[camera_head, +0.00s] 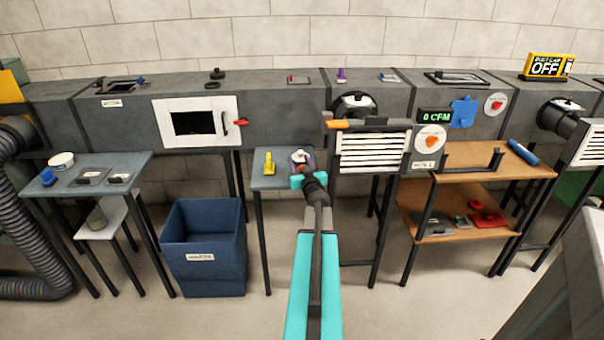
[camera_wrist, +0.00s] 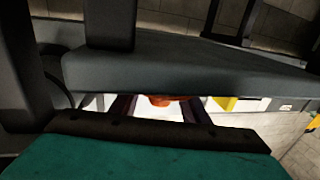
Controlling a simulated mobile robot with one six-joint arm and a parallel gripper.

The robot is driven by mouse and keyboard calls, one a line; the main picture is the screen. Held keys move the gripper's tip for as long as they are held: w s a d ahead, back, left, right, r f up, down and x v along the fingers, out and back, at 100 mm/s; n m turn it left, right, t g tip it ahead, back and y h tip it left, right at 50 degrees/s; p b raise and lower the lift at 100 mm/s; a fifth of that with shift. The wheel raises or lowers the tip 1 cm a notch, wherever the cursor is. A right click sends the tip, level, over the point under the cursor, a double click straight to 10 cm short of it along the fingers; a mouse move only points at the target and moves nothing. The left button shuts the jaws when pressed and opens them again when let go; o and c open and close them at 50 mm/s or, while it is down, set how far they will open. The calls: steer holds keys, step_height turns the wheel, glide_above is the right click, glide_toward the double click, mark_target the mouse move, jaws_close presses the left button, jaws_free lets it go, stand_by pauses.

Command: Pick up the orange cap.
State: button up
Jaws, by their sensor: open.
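The orange cap (camera_head: 301,167) shows as a small patch at my gripper (camera_head: 301,162), over the small blue-grey table (camera_head: 270,182). A white piece (camera_head: 298,155) is just behind it. In the wrist view the cap (camera_wrist: 168,100) is partly hidden by a dark slab above it. There, the dark purple fingers of my gripper (camera_wrist: 158,110) stand apart, one on each side of the cap. Open gaps show between the fingers and the cap. I cannot tell how far down the fingers reach.
A yellow piece (camera_head: 269,164) stands on the same table, left of my gripper. A louvred vent unit (camera_head: 375,150) is close on the right. A blue waste bin (camera_head: 204,250) stands on the floor to the left. The long grey duct (camera_head: 290,105) runs behind.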

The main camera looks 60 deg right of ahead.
steer(key=shift+c, duration=0.3)
jaws_close()
steer(key=shift+s+r, duration=0.1)
steer(key=shift+r, duration=0.05)
